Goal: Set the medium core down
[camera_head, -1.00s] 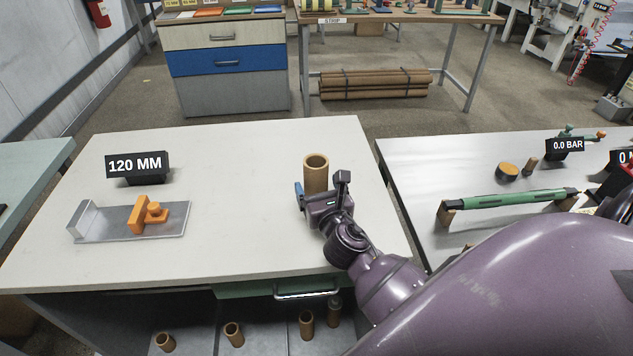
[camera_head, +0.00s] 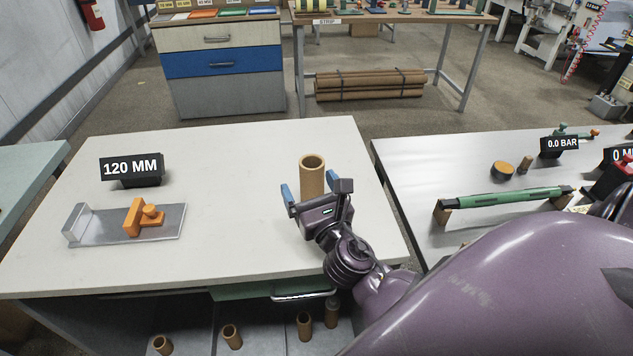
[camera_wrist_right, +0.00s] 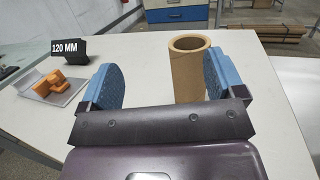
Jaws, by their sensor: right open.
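A brown cardboard core (camera_head: 312,178) stands upright on the light table (camera_head: 240,240). My right gripper (camera_head: 309,190) is open just in front of it, with its blue fingers spread. In the right wrist view the core (camera_wrist_right: 189,72) stands between the lines of the two fingers, closer to the right finger (camera_wrist_right: 222,75). The left finger (camera_wrist_right: 105,87) is well apart from it. I cannot tell whether the right finger touches the core. The core's foot is hidden behind the gripper. My left gripper is not in view.
A metal gauge with an orange slider (camera_head: 145,217) and a black "120 MM" display (camera_head: 132,168) are on the table's left. Several cores (camera_head: 232,336) stand on the shelf below. A second table (camera_head: 420,190) with a green bar (camera_head: 500,196) is at the right. The table's middle is clear.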

